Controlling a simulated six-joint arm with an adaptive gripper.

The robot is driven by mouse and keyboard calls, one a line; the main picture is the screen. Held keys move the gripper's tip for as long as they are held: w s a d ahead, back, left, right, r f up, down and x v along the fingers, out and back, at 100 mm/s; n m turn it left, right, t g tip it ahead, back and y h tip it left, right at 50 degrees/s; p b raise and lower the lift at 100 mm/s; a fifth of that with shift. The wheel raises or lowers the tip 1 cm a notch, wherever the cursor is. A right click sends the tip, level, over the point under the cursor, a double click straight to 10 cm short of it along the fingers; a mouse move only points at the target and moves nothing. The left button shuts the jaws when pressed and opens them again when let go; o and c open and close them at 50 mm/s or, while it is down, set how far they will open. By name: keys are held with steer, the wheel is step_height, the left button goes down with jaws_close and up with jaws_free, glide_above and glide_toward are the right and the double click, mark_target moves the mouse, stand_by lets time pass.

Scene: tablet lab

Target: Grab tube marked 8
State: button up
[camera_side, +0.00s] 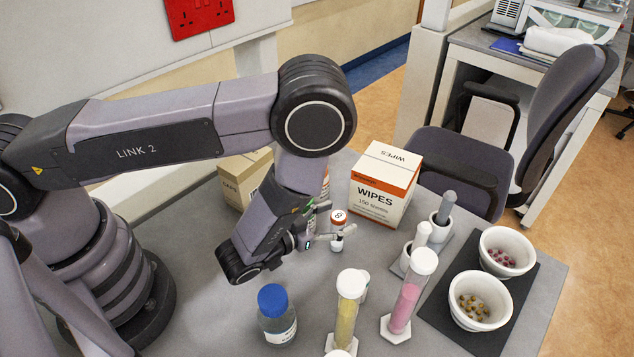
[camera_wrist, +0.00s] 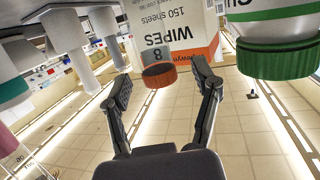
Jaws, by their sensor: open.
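The tube marked 8 (camera_side: 337,241) is small and pale, with an orange-rimmed cap whose white top carries an 8. It stands upright beyond the tip of my gripper (camera_side: 324,230) in the side view. In the wrist view, which is upside down, the tube (camera_wrist: 158,66) shows its 8 and orange cap between the two spread fingers of my gripper (camera_wrist: 160,78). The fingers are open, with a visible gap on each side of the tube. Part of the tube is hidden by a finger in the side view.
The wipes box (camera_side: 377,190) stands behind the tube. A green-capped bottle (camera_wrist: 280,58) looms close in the wrist view. A blue-capped bottle (camera_side: 277,320), yellow cylinder (camera_side: 345,323) and pink cylinder (camera_side: 403,305) stand in front. Bowls (camera_side: 481,297) sit on a dark mat at right.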

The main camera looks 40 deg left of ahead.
steer(key=shift+w, duration=0.45)
steer(key=shift+c, duration=0.3)
steer(key=c, duration=0.9)
